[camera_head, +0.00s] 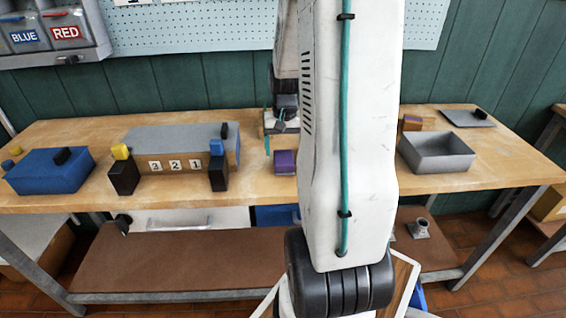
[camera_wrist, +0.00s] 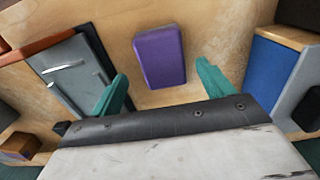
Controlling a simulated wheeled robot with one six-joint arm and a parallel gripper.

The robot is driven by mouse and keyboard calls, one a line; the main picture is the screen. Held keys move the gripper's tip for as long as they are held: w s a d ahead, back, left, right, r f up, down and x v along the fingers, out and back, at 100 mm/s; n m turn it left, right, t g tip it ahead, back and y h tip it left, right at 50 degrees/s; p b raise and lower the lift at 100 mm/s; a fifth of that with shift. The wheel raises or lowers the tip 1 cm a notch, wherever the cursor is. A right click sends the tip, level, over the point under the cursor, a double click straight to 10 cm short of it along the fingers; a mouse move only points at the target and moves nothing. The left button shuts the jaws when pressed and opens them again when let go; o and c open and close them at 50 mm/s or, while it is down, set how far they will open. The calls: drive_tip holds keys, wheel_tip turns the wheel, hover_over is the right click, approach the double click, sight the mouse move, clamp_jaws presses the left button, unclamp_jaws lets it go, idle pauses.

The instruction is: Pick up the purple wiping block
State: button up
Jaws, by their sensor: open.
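The purple wiping block (camera_wrist: 160,57) lies on the wooden workbench, seen from above in the wrist view. It also shows in the head view (camera_head: 286,162), partly covered by my arm. My gripper (camera_wrist: 160,90) is open, its two teal fingers on either side of the block's near end in the picture. Nothing is between the fingers except bare wood and the block just beyond. In the head view my gripper (camera_head: 279,140) is above the bench behind the block, mostly hidden by my arm. I cannot tell its exact height.
The workbench (camera_head: 60,135) also holds a blue box (camera_head: 48,171), a grey-topped block numbered 3 2 1 (camera_head: 177,162), two black blocks, a grey open tray (camera_head: 437,153) and a flat grey plate (camera_head: 468,118). A pegboard (camera_head: 190,32) hangs behind.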

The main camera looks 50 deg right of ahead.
sight(283, 157)
drive_tip(key=f, duration=0.4)
drive_tip(key=shift+a, duration=0.2)
drive_tip(key=c, duration=1.1)
drive_tip(key=shift+w+r, duration=0.1)
wheel_tip(283, 157, up, 10)
drive_tip(key=shift+f, duration=0.1)
drive_tip(key=shift+o, duration=0.7)
